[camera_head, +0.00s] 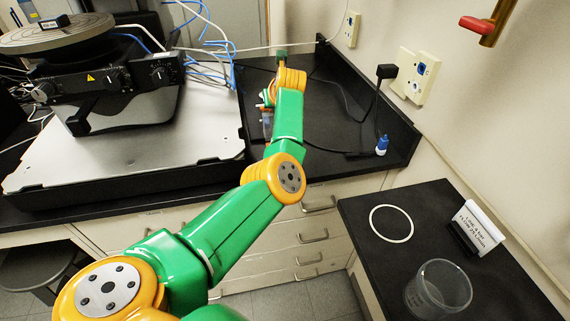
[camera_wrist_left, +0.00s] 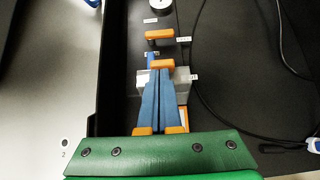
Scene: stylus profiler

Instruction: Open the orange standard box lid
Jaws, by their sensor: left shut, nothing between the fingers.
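My left gripper (camera_wrist_left: 160,72) is shut and empty, its two blue fingers pressed together. It points down over the dark counter and a small grey box (camera_wrist_left: 183,82) with a white label. The fingers hide much of this box, and an orange piece (camera_wrist_left: 182,118) shows beside them. An orange bar (camera_wrist_left: 163,64) lies at the fingertips; I cannot tell whether it touches them or belongs to the box. A second orange bar (camera_wrist_left: 159,36) with a label lies farther up. In the head view my left arm largely hides this spot. My right gripper is not in view.
A profiler with a round stage (camera_head: 55,33) stands on a light plate (camera_head: 205,125) at left. A clear beaker (camera_head: 438,290) stands on the right counter.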

